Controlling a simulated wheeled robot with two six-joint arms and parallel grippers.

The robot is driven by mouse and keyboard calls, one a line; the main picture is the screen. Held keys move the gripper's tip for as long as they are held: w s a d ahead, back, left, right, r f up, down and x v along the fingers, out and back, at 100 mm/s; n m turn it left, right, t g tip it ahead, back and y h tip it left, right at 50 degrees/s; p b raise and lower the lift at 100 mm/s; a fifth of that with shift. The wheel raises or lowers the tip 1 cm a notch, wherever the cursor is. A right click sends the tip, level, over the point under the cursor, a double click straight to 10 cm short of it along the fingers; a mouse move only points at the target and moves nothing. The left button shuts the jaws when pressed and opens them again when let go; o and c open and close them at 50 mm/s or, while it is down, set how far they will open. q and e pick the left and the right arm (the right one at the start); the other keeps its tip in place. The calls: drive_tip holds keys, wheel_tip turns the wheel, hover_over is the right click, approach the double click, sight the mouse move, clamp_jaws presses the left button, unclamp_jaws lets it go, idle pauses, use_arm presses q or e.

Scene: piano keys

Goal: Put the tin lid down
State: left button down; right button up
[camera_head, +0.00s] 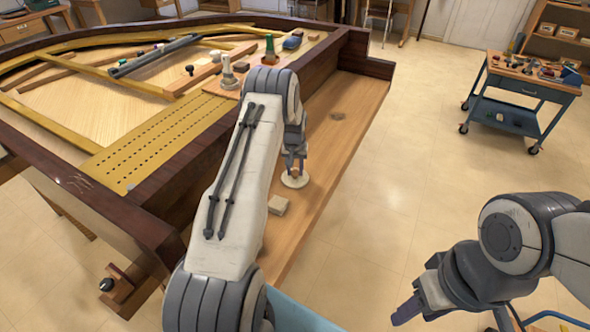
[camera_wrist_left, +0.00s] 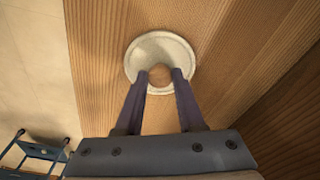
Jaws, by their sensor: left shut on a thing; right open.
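The tin lid (camera_head: 295,181) is a pale, round disc with a brown knob in its middle. In the left wrist view the lid (camera_wrist_left: 160,48) is seen from above, with the knob (camera_wrist_left: 160,74) between the two fingertips. My left gripper (camera_head: 294,168) points down and is shut on the knob. The lid is at or very close to the wooden key bed (camera_head: 345,125); I cannot tell whether it touches. My right gripper (camera_head: 408,306) is open and empty, over the floor at the lower right, well away from the lid.
A small pale block (camera_head: 278,206) lies on the key bed just in front of the lid. The dark piano case (camera_head: 185,165) rises along the left of the bed. The bed is clear behind the lid apart from a dark spot (camera_head: 337,116). A blue cart (camera_head: 512,116) stands at the back right.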

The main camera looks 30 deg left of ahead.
use_arm(q)
drive_tip(key=shift+f, duration=0.1)
drive_tip(key=c, duration=0.5)
unclamp_jaws()
